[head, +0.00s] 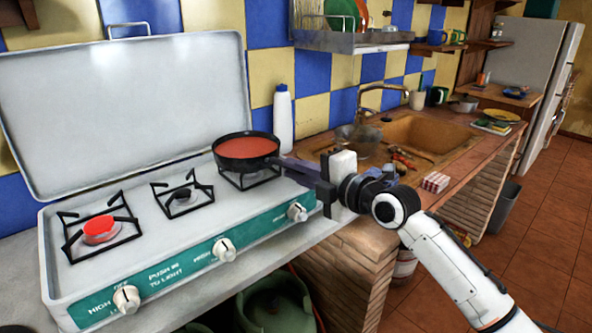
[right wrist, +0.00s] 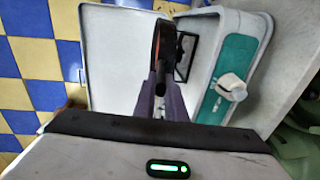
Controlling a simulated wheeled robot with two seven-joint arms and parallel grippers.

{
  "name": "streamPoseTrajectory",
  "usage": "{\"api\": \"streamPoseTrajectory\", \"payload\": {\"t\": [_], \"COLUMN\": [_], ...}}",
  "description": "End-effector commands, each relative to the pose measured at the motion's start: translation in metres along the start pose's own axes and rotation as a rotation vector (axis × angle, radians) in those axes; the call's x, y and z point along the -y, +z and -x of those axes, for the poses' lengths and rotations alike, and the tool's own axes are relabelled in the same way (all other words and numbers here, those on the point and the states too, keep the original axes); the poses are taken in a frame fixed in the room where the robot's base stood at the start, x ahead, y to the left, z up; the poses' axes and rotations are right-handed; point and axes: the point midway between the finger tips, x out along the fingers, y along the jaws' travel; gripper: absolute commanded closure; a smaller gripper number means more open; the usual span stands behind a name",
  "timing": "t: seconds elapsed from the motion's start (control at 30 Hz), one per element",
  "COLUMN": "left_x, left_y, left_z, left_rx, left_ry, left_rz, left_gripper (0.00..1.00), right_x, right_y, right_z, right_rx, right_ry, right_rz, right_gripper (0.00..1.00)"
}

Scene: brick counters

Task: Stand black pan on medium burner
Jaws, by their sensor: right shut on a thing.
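The black pan (head: 232,160), with a red inside, is level over the right-hand burner (head: 262,180) of the white camp stove. It hides most of that burner, and I cannot tell if its base touches the grate. My right gripper (head: 286,163) comes from the right and is shut on the pan's handle. In the right wrist view the pan (right wrist: 163,45) shows edge-on beyond the fingers (right wrist: 160,98). The middle burner (head: 182,197) is small and bare. The left burner (head: 101,229) has a red disc in its grate. My left gripper is out of view.
The stove's raised lid (head: 130,110) stands behind the burners. A white bottle (head: 283,120) is behind the pan. Knobs (head: 224,249) line the stove's teal front. A sink (head: 415,135), a glass bowl (head: 358,140) and a checkered box (head: 435,182) are to the right.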

Motion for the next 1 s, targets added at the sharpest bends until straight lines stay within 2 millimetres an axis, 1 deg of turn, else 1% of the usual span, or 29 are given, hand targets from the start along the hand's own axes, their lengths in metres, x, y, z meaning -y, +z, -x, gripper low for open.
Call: {"api": "streamPoseTrajectory", "payload": {"t": [0.03,0.23,0.27,0.33,0.37,0.63,0.77,0.8,0.87,0.97,1.0], "left_x": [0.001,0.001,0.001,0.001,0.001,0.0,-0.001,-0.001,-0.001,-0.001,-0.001], "left_y": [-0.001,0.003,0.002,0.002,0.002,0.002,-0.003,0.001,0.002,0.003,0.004], "left_z": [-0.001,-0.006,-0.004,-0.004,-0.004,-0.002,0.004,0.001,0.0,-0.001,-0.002], "left_rx": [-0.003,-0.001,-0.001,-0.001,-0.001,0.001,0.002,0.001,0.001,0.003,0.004], "left_ry": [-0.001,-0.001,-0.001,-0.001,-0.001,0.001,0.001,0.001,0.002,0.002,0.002], "left_rz": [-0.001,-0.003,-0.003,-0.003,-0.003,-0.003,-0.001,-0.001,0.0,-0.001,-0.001], "left_gripper": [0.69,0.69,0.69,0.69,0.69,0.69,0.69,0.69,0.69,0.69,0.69], "right_x": [-0.006,0.001,0.005,0.005,0.005,0.004,-0.004,0.0,0.001,0.002,0.002], "right_y": [0.0,0.0,0.0,0.0,0.0,0.0,-0.001,0.001,0.001,0.001,0.002], "right_z": [0.0,0.0,-0.001,-0.001,-0.001,-0.001,0.0,0.005,0.015,0.034,0.043], "right_rx": [0.0,0.001,0.0,0.0,0.0,0.0,-0.001,0.001,0.002,0.002,0.003], "right_ry": [0.014,0.013,-0.001,-0.002,-0.002,-0.001,-0.001,-0.001,-0.001,-0.003,-0.003], "right_rz": [0.002,0.002,0.0,0.0,0.0,0.0,-0.001,0.001,0.003,0.004,0.005], "right_gripper": [1.0,1.0,0.84,0.72,0.71,0.71,0.71,0.71,0.71,0.71,0.71]}}
